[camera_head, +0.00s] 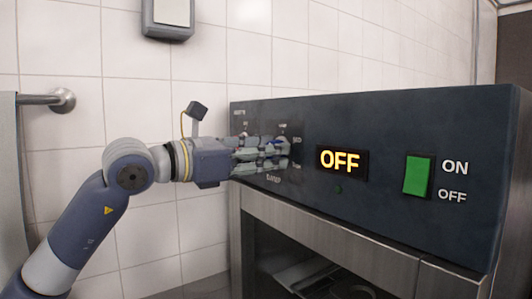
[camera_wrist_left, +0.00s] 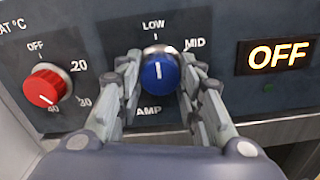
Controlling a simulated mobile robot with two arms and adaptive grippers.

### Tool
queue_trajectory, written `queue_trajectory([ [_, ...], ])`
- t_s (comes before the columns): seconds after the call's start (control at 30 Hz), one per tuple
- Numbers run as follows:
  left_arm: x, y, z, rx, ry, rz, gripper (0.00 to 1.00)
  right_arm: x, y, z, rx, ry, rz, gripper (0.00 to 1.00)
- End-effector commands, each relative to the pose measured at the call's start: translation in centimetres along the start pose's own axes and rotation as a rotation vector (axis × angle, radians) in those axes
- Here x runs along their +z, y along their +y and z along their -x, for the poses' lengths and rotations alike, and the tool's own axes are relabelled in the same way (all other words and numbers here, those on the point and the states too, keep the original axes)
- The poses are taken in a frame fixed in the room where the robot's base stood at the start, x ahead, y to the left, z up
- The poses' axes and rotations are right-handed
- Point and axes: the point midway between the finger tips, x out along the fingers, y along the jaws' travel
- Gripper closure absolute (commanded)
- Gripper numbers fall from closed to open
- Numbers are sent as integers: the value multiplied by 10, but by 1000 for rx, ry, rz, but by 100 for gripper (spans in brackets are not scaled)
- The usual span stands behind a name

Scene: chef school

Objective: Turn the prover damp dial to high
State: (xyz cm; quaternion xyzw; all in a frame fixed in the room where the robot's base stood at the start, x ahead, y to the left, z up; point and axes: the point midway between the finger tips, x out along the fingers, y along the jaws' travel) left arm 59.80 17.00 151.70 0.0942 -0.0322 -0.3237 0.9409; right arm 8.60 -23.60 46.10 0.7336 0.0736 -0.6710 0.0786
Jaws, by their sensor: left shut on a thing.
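The blue damp dial (camera_wrist_left: 158,74) sits on the dark control panel. LOW is printed above it and MID at its upper right; the DAMP label below is partly covered. No HIGH label can be read. The dial's white mark stands nearly upright. My left gripper (camera_wrist_left: 161,80) is shut on the dial, one finger on each side. In the head view my left gripper (camera_head: 282,151) reaches the panel's left end and hides most of the dial. My right gripper is not in view.
A red heat dial (camera_wrist_left: 45,88) is left of the damp dial, its mark toward 40. A display (camera_head: 341,160) reads OFF. A green switch (camera_head: 417,176) is further right. A towel rail (camera_head: 45,99) is on the tiled wall at left.

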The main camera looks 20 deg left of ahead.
Motion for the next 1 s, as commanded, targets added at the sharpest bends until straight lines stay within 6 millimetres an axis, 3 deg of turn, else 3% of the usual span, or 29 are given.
queue_trajectory([
  [0.37,-1,0,0,1,-2,-144,90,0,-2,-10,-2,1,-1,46],
  [1.0,-1,0,0,0,-1,-733,90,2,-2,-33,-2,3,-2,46],
])
